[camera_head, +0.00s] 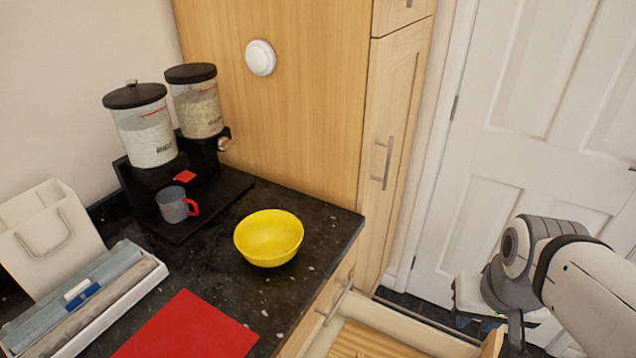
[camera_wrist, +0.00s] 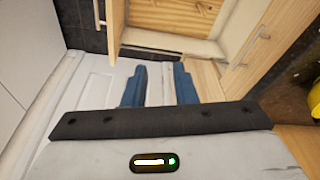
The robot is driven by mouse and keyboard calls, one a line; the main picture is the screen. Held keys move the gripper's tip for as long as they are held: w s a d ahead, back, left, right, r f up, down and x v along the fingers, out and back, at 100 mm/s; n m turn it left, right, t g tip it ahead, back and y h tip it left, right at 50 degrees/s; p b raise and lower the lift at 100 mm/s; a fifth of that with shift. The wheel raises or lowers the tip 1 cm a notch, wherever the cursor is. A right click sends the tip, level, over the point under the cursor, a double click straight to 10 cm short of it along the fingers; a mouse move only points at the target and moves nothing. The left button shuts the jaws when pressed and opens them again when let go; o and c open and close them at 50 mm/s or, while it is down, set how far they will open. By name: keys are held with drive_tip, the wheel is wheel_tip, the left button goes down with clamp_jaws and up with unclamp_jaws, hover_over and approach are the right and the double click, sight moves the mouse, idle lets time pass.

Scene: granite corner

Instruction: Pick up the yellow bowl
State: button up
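The yellow bowl (camera_head: 268,238) stands upright and looks empty on the black speckled countertop (camera_head: 225,270), near its right edge. A sliver of yellow, likely the bowl (camera_wrist: 315,98), shows at the right edge of the wrist view. My gripper is at the lower right of the head view, away from the counter and well to the right of the bowl; its fingers are mostly hidden there. In the wrist view my gripper (camera_wrist: 160,88) shows two blue fingers apart with nothing between them.
A grey mug with a red handle (camera_head: 173,205) stands under two dispensers (camera_head: 145,130) behind the bowl. A red mat (camera_head: 190,330) lies in front. A tray of boxes (camera_head: 85,300) is left. An open drawer (camera_head: 395,327) juts out below the counter. A tall cabinet (camera_head: 290,110) stands behind.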

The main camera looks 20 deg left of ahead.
drive_tip(key=shift+a, duration=0.1)
drive_tip(key=m+y+p, duration=0.5)
drive_tip(key=p, duration=0.3)
approach(292, 250)
drive_tip(key=d+x, duration=0.1)
drive_tip(key=x, duration=0.8)
drive_tip(key=b+x, duration=0.1)
drive_tip(key=x, duration=0.2)
drive_tip(key=shift+a+f, duration=0.15)
drive_tip(key=shift+a, duration=0.4)
drive_tip(key=shift+w+a+f, duration=0.1)
drive_tip(key=shift+a+f, duration=0.1)
drive_tip(key=shift+f, duration=0.1)
drive_tip(key=shift+c, duration=0.6)
clamp_jaws()
